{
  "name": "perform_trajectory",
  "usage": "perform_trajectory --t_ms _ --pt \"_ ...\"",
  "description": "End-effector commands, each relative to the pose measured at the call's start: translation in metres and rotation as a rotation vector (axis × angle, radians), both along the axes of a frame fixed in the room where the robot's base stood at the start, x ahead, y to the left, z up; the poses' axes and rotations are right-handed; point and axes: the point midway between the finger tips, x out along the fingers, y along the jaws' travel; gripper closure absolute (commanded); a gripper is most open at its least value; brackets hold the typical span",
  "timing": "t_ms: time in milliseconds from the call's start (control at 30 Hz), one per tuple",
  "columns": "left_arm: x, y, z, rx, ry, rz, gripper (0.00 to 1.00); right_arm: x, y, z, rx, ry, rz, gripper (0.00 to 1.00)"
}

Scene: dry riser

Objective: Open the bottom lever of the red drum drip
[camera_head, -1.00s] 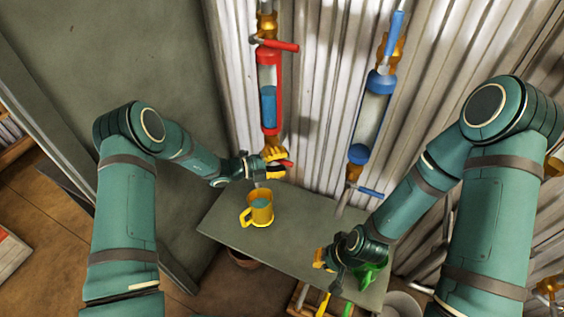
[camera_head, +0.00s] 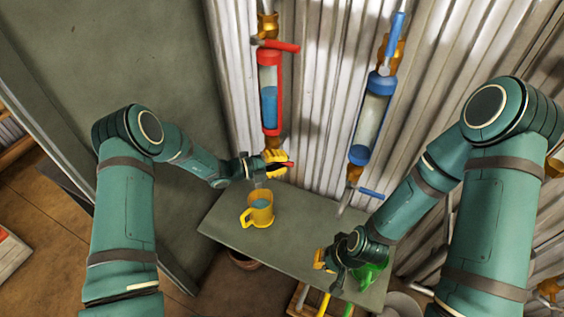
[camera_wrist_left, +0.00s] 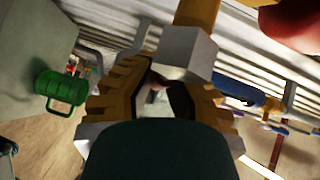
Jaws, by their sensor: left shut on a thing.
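The red drum drip (camera_head: 268,92) is a clear cylinder in a red frame, part filled with blue liquid, on the corrugated wall. A red handle (camera_head: 282,46) sits at its top. My left gripper (camera_head: 276,162) is shut on the red bottom lever (camera_head: 290,165) below it; only the lever's tip shows past the yellow fingers. In the left wrist view, the fingers (camera_wrist_left: 158,100) flank a grey valve block (camera_wrist_left: 185,55). A yellow mug (camera_head: 259,213) with bluish liquid stands below. My right gripper (camera_head: 326,262) is near the table's right end; its fingers are unclear.
A blue drum drip (camera_head: 370,120) with a blue bottom lever (camera_head: 370,194) hangs to the right. The grey table (camera_head: 230,225) has free room around the mug. A green object (camera_head: 370,278) is beside my right gripper; a green mug-like container (camera_wrist_left: 60,92) shows in the left wrist view.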

Motion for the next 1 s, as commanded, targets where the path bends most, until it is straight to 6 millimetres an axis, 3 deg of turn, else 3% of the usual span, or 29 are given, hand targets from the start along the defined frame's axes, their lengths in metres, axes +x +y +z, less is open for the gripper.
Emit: perform_trajectory --t_ms 600,1000 --pt "0.004 0.006 0.029 -0.391 0.157 -0.001 1.0 0.001 0.0 -0.004 0.0 -0.002 -0.001 1.0" --pt "0.005 0.009 0.039 -0.528 0.213 -0.004 1.0 0.001 0.0 -0.007 0.0 -0.003 0.0 1.0"
